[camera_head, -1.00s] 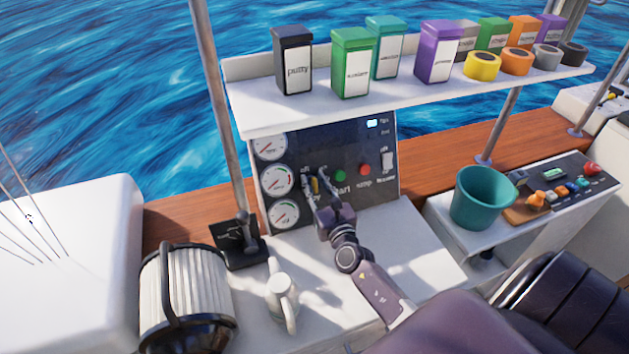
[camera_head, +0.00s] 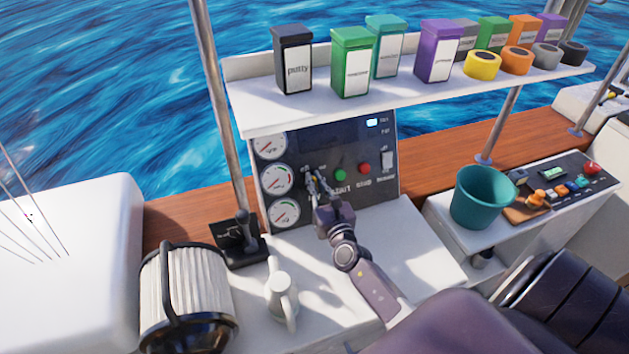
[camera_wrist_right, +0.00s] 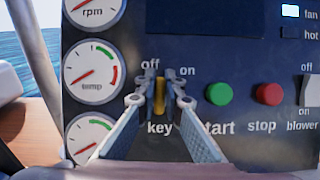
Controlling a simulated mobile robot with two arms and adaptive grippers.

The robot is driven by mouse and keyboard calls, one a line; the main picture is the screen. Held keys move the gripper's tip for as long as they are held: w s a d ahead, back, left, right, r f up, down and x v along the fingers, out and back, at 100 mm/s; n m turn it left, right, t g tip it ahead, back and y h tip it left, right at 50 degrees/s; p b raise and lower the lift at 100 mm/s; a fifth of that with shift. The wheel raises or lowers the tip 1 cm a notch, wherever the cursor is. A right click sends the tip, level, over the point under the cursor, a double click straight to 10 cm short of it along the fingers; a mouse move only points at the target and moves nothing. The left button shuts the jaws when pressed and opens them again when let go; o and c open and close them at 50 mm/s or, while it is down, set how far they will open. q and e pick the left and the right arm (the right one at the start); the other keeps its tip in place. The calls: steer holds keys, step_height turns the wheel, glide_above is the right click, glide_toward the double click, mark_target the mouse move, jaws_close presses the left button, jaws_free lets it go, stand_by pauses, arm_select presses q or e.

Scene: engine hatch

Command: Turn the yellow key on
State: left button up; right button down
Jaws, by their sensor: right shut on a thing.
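The yellow key (camera_wrist_right: 159,98) is on the dark panel (camera_wrist_right: 225,60) in the right wrist view, above the word "key". It stands about upright, between the "off" label at its upper left and the "on" label at its right. My right gripper (camera_head: 316,180) reaches the panel from below in the head view. Its fingers are on either side of the key and shut on it; the right wrist view shows the gripper (camera_wrist_right: 161,97) too. In the head view the fingers mostly hide the key. My left gripper is not in view.
A green button (camera_wrist_right: 218,94) and a red button (camera_wrist_right: 269,94) are right of the key. Gauges (camera_wrist_right: 93,75) are on its left. A shelf (camera_head: 440,95) with boxes and tape rolls overhangs the panel.

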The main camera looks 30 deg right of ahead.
steer(key=m+h, duration=0.1)
steer(key=m, duration=0.2)
steer(key=m+g+h+p, duration=0.1)
steer(key=m+h, duration=0.1)
steer(key=m, duration=0.2)
steer(key=shift+s+d+g, duration=0.1)
steer(key=shift+d+g, duration=0.1)
steer(key=shift+g, duration=0.1)
steer(key=m+g, duration=0.1)
steer(key=m, duration=0.1)
steer(key=m+g+h, duration=0.1)
steer(key=m, duration=0.1)
steer(key=m+p, duration=0.1)
steer(key=m, duration=0.2)
steer(key=shift+s+d+f+g+h, duration=0.2)
steer(key=shift+f+g+h, duration=0.1)
steer(key=shift+g, duration=0.1)
steer(key=shift+m, duration=0.3)
steer(key=c, duration=2)
jaws_free()
steer(key=shift+c, duration=0.2)
steer(key=v, duration=1.2)
